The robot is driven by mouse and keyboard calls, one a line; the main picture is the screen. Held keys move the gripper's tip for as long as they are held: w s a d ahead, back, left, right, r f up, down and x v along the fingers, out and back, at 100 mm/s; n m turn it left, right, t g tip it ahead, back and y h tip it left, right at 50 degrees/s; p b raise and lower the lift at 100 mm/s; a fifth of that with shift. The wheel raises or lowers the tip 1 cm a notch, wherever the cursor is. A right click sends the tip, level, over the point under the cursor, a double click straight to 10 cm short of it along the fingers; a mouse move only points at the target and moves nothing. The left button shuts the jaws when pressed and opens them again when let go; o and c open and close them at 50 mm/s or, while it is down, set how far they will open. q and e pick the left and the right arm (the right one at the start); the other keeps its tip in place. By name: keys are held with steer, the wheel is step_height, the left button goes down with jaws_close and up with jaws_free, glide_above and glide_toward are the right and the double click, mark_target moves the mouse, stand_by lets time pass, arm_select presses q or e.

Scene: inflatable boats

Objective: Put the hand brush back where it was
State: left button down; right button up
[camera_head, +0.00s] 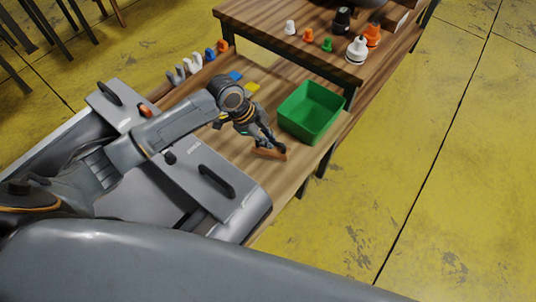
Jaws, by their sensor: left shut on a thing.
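My left gripper (269,146) reaches in from the left over the lower wooden bench, pointing down. It is shut on a small brown wooden piece, which seems to be the hand brush (271,154). The brush is at or just above the bench top, close to the front left of the green bin; I cannot tell whether it touches the wood. Its bristles cannot be made out. My right gripper is not in view.
The open green bin (311,111) stands right of my left gripper. Blue and yellow flat pieces (252,89) lie behind the arm. The raised wooden shelf (268,33) carries white, orange, green and black fittings. Yellow floor lies clear at right.

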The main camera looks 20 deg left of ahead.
mark_target(267, 150)
arm_select(q)
step_height(267, 150, down, 3)
steer(key=shift+r, duration=0.1)
step_height(267, 150, down, 3)
steer(key=shift+f, duration=0.25)
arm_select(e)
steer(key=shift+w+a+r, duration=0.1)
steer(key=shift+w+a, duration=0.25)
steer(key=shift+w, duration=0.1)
arm_select(q)
steer(key=shift+f, duration=0.1)
steer(key=c, duration=1.3)
jaws_free()
steer(key=shift+c, duration=0.2)
steer(key=shift+r, duration=0.2)
steer(key=v, duration=1.2)
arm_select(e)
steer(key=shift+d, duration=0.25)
